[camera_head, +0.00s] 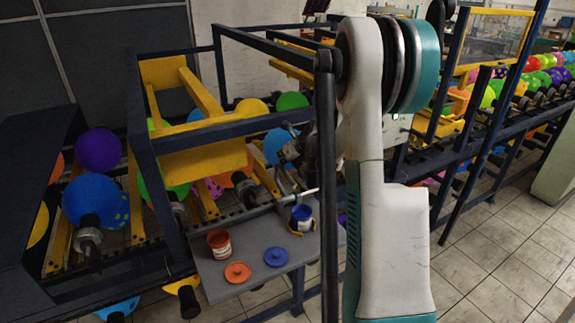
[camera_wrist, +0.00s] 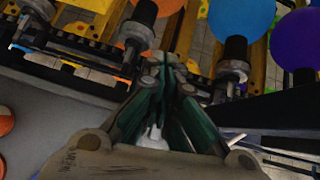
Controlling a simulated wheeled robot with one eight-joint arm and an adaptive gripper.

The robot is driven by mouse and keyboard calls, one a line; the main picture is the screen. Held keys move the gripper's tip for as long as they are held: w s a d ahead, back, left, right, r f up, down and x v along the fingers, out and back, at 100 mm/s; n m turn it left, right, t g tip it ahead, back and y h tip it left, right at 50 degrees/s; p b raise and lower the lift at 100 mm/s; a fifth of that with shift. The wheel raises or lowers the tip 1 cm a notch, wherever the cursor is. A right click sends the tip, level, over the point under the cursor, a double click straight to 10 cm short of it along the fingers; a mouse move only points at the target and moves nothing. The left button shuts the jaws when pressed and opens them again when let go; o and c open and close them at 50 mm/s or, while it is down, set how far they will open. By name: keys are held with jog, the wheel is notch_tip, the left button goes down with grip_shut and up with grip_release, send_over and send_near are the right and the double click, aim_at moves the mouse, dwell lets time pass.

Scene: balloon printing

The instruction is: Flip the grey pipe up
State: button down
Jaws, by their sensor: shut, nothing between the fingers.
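A thin light-grey pipe (camera_head: 297,195) lies low across the back edge of the grey shelf in the head view. In the wrist view a short pale rod (camera_wrist: 237,140), possibly its end, shows to the right of my gripper. My gripper (camera_wrist: 163,62) is shut with its fingertips together and nothing between them. In the head view my gripper (camera_head: 291,148) is partly hidden by my arm and the dark frame; it is just above and behind the pipe. I cannot tell whether it touches the pipe.
The grey shelf (camera_head: 247,289) holds a red paint pot (camera_head: 219,244), a blue paint pot (camera_head: 302,217), a red lid (camera_head: 237,272) and a blue lid (camera_head: 276,257). Dark frame posts and a balloon conveyor (camera_wrist: 75,45) surround my gripper. Tiled floor on the right is clear.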

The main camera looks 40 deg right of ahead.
jog(key=shift+w+d+f+b, duration=0.1)
jog(key=shift+w+f+b, duration=0.1)
jog(key=shift+w+b, duration=0.35)
jog(key=shift+w, duration=0.15)
jog(key=shift+d+r+p, duration=0.1)
jog(key=shift+r+p, duration=0.2)
jog(key=shift+p, duration=0.05)
jog(key=s+r+p, duration=0.1)
jog(key=s+r, duration=0.4)
jog(key=r, duration=0.7)
jog(key=shift+s+p, duration=0.35)
jog(key=shift+r, duration=0.1)
